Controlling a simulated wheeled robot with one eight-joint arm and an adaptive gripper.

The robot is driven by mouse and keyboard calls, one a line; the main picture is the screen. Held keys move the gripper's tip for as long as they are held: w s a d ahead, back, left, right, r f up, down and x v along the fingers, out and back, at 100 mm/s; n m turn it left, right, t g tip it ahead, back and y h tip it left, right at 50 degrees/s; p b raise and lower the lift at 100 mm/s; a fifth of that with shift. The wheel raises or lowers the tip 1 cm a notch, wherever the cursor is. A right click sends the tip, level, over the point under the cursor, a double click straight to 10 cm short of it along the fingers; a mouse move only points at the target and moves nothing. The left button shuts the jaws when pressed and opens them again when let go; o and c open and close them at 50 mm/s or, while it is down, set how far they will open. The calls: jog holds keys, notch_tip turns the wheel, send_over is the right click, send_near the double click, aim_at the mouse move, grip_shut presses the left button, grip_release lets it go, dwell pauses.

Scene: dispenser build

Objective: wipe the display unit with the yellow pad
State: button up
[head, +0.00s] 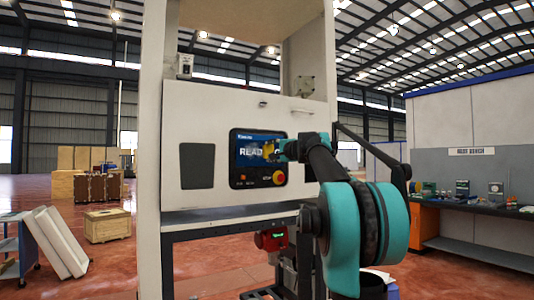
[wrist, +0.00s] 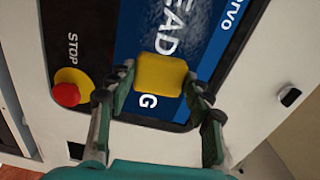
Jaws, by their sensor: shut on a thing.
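The display unit (head: 247,157) is a black-framed panel with a blue screen on the white front of the machine. Its screen (wrist: 203,30) fills the upper part of the wrist view, turned sideways, with large white letters. My gripper (wrist: 160,90) is shut on the yellow pad (wrist: 161,74), one finger on each side. The pad lies over part of the screen lettering and seems at or very near the screen; I cannot tell if it touches. In the head view the pad (head: 269,151) is at the screen's right side, partly hidden by my gripper (head: 282,150).
A red stop button (wrist: 66,94) on a yellow base sits on the panel beside the screen. A small dark fitting (wrist: 290,97) is on the white front. A workbench (head: 470,215) with several items stands at the right. Crates (head: 107,225) stand at the left.

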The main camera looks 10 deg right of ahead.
jog(key=shift+w+d, duration=0.2)
jog(key=shift+d, duration=0.3)
jog(key=shift+a, duration=0.1)
jog(key=shift+s+a, duration=0.55)
jog(key=shift+a, duration=1.2)
jog(key=shift+s+a, duration=0.6)
jog(key=shift+a, duration=1.2)
jog(key=shift+s+a, duration=0.55)
jog(key=shift+a, duration=1.2)
jog(key=shift+r, duration=0.4)
jog(key=shift+w+d, duration=0.55)
jog(key=shift+d, duration=1.25)
jog(key=shift+w+d, duration=0.55)
jog(key=shift+d, duration=1.3)
jog(key=shift+w+d, duration=0.55)
jog(key=shift+d, duration=1.25)
jog(key=shift+w, duration=0.1)
jog(key=shift+a, duration=0.15)
